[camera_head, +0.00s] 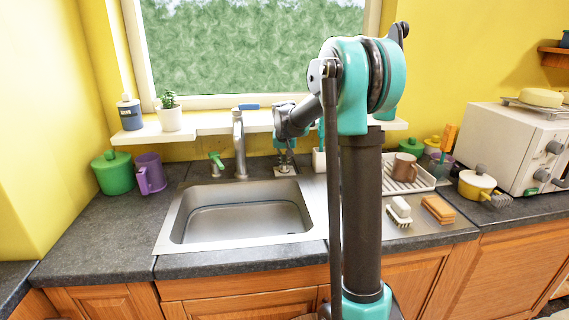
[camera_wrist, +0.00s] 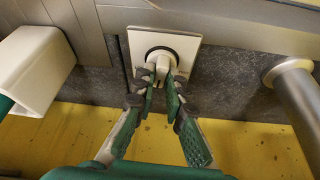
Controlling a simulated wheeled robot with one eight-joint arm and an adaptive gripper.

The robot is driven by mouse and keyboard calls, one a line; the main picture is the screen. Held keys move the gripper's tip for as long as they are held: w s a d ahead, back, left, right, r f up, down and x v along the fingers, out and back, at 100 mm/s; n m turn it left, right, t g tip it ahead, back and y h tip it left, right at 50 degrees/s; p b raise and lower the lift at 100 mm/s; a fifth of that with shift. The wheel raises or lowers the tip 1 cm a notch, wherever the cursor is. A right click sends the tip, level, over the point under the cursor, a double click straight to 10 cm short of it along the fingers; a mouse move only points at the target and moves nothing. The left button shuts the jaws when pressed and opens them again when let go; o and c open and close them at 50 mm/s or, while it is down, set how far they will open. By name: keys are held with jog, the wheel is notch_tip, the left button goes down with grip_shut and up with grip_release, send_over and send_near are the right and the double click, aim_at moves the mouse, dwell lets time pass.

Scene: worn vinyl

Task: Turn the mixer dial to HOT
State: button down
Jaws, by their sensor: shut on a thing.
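The mixer dial (camera_wrist: 163,62) is a pale knob with a dark ring around its base, on a square white plate (camera_wrist: 188,46). My gripper (camera_wrist: 163,80) is shut on the knob, its two green and grey fingers against opposite sides in the wrist view. In the head view, my gripper (camera_head: 284,152) reaches down to the small plate (camera_head: 284,170) behind the sink's back edge, right of the faucet (camera_head: 239,145). The fingers cover part of the knob. I cannot make out a HOT mark or a pointer.
The steel sink (camera_head: 240,210) lies in front of the dial. The faucet post (camera_wrist: 297,95) stands close on one side in the wrist view, a white square-sided holder (camera_wrist: 35,70) on the other. A dish rack (camera_head: 412,183) and microwave (camera_head: 510,145) are at right.

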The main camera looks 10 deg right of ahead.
jog(key=m, duration=0.2)
jog(key=m+h, duration=0.1)
jog(key=m, duration=0.1)
jog(key=shift+a+g+h, duration=0.15)
jog(key=shift+g+h, duration=0.15)
jog(key=m+g+h, duration=0.1)
jog(key=m, duration=0.3)
jog(key=shift+w, duration=0.1)
jog(key=shift+m, duration=0.5)
jog(key=c, duration=1.6)
grip_release()
jog(key=shift+o, duration=0.2)
